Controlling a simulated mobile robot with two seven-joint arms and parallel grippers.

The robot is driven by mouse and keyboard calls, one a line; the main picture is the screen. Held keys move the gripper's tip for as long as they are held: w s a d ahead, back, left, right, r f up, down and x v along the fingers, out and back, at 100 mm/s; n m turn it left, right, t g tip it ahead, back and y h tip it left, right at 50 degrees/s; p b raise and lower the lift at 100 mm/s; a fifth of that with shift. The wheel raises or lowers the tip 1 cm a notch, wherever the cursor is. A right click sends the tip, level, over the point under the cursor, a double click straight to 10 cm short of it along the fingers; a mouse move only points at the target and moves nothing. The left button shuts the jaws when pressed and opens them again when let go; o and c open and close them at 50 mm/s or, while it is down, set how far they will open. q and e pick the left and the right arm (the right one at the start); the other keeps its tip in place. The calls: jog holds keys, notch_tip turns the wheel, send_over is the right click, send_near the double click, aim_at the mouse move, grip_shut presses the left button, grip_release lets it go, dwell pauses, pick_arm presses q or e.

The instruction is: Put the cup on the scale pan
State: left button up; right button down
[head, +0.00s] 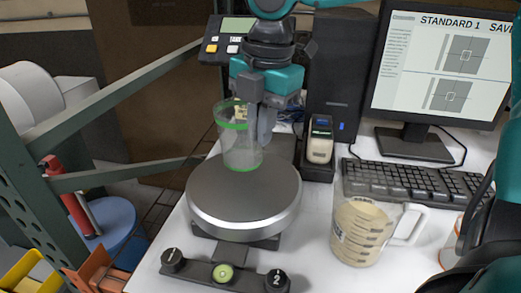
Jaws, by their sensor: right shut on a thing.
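The cup (241,150) is clear with a green rim and a green line round its base. It is upright, at the back part of the round grey scale pan (243,199) in the head view. Whether its base touches the pan or is slightly above it, I cannot tell. My right gripper (262,125) comes down from above and is shut on the cup's right side near the rim, hiding part of it. The rest of the pan is bare. My left gripper is not in view.
A clear jug (352,240) of beige liquid stands right of the scale. A keyboard (415,184), monitor (440,70) and small handheld device (320,142) are at the right and back. The scale display (232,42) is behind. A green metal frame (90,110) stands left.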

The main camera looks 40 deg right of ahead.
aim_at(260, 149)
jog(key=shift+f, duration=2.45)
jog(key=shift+f, duration=0.1)
jog(key=c, duration=1.2)
grip_release()
jog(key=shift+c, duration=0.2)
notch_tip(260, 149, up, 12)
jog(key=s, duration=0.1)
jog(key=shift+d, duration=0.2)
jog(key=shift+s+a, duration=0.1)
